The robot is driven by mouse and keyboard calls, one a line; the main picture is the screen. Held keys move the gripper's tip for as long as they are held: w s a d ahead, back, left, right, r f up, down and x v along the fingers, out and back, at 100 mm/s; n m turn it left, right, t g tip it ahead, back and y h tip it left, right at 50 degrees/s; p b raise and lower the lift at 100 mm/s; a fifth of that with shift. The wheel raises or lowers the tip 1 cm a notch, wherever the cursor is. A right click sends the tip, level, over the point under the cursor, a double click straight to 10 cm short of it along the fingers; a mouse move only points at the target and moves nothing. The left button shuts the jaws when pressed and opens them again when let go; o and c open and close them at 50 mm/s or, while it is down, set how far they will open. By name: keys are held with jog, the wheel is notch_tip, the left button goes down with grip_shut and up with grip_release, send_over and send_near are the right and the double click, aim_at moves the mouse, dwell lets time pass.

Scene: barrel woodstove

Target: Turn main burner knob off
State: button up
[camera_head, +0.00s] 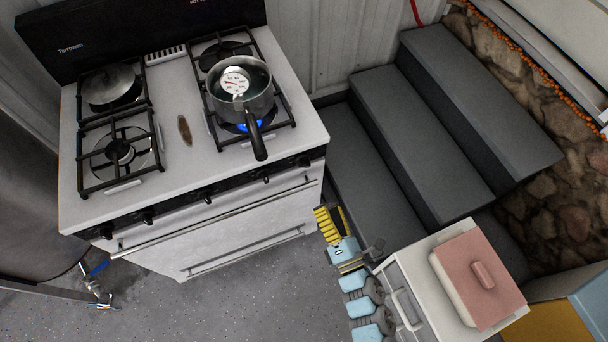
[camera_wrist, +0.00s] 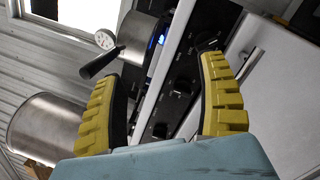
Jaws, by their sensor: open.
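The white stove (camera_head: 180,150) has a row of black knobs along its dark front panel. A knob at the panel's right end (camera_head: 303,160) lies nearest my gripper. A burner with a blue flame (camera_head: 245,127) is lit under a steel saucepan (camera_head: 258,100) at the right. My gripper (camera_head: 333,212), with yellow ridged fingers, is open and empty in front of the stove's right front corner. Which knob is the main one, I cannot tell.
The saucepan's black handle (camera_head: 256,140) sticks out over the stove's front right edge. An oven door handle (camera_head: 215,218) runs below the knobs. Grey steps (camera_head: 400,130) rise on the right. A white cabinet with a pink-lidded box (camera_head: 480,275) stands beside my arm. The floor left of it is clear.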

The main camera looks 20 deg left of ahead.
aim_at(305, 167)
notch_tip(305, 167, down, 6)
jog(key=w+f+n+g+h+b, duration=0.1)
jog(key=n+b, duration=0.2)
jog(key=n, duration=0.1)
jog(key=shift+m, duration=0.3)
jog(key=b+x, duration=0.2)
jog(key=x, duration=1.5)
jog(key=shift+w+a, duration=0.1)
jog(key=shift+w, duration=0.05)
jog(key=c, duration=1.2)
